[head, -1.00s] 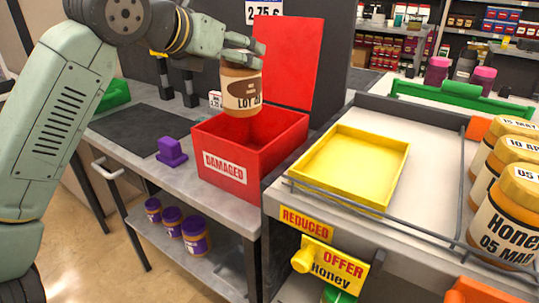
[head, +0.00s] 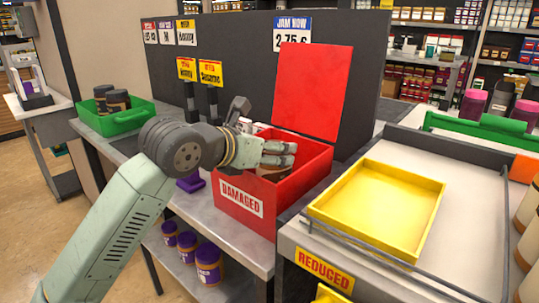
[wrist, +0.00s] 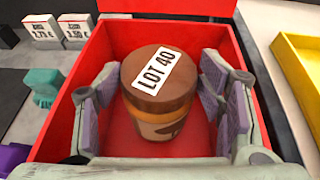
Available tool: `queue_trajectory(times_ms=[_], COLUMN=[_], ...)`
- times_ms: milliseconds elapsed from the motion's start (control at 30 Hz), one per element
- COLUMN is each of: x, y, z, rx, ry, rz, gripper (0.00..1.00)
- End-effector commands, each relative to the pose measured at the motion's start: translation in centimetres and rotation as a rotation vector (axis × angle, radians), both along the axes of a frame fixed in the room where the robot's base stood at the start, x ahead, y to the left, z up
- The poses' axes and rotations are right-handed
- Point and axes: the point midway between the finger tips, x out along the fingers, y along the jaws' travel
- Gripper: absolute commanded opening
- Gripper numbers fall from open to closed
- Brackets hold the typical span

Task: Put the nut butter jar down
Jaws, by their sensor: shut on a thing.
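The nut butter jar (wrist: 160,112) has a brown lid marked LOT 40. It is upright inside the open red box (head: 232,215) labelled DAMAGED. My gripper (head: 283,154) is over the box, its fingers on both sides of the jar and shut on it. In the wrist view the red floor of the box (wrist: 110,143) shows around the jar. In the head view most of the jar (head: 270,174) is hidden by the fingers and the front wall. I cannot tell whether its base touches the floor.
The box's red lid (head: 312,90) stands raised behind it. A yellow tray (head: 378,206) is on the counter to the right. A green tray (head: 120,122) with dark jars is at the far left. Purple-lidded jars (head: 209,264) stand on the shelf below.

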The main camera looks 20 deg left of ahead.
Motion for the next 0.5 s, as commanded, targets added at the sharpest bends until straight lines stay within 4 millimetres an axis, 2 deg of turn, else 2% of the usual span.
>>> queue_trajectory(times_ms=[133,500], x=[0.0,0.0], y=[0.0,0.0], z=[-1.5,-2.0], rx=[-0.001,0.0], ry=[-0.003,-0.003], rz=[-0.001,0.0], gripper=[0.01,0.01])
